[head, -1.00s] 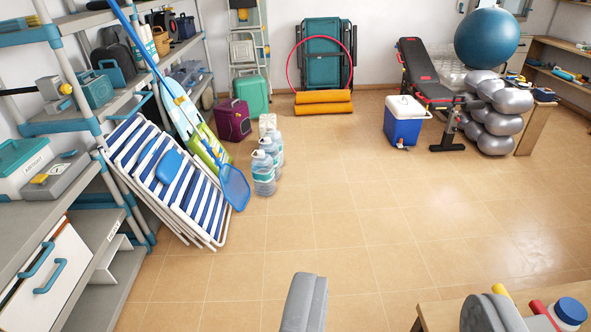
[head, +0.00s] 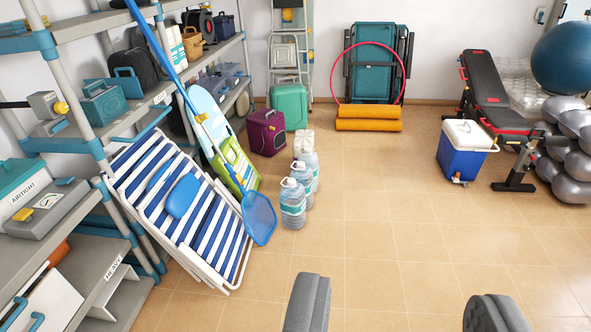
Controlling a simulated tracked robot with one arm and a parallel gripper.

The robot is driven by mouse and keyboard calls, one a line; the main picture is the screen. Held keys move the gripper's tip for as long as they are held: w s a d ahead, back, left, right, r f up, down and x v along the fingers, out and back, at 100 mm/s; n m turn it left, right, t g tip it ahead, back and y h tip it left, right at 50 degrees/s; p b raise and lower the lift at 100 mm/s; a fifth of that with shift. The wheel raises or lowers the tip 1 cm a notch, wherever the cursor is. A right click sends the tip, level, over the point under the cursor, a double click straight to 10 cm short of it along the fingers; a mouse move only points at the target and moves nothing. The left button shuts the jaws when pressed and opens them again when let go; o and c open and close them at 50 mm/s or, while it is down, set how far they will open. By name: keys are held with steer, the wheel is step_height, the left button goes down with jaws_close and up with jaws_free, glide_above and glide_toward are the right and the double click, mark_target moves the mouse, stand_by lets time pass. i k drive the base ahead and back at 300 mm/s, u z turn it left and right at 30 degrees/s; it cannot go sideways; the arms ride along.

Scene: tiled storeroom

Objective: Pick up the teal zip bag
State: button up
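I cannot pick out a teal zip bag for certain. A small teal case with a handle (head: 103,102) stands on the left shelf, and a flatter teal-blue item (head: 126,84) is just behind it. A teal suitcase (head: 289,107) stands on the floor by the back wall. My gripper (head: 396,308) shows as two grey fingers at the bottom, wide apart with only floor between them. It is open, empty and far from all of these.
Grey shelving (head: 82,150) lines the left. Striped folded loungers (head: 215,235) lean against it, with a blue net (head: 259,217) and water bottles (head: 293,203) beside them. A cooler (head: 463,158) and a bench (head: 485,85) stand right. The middle floor is clear.

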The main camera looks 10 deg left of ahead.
mark_target(101, 106)
steer(key=u, duration=0.2)
steer(key=i, duration=1.25)
steer(key=u, duration=0.6)
steer(key=i, duration=1.35)
steer(key=u, duration=0.45)
steer(key=i, duration=0.8)
steer(key=u, duration=0.15)
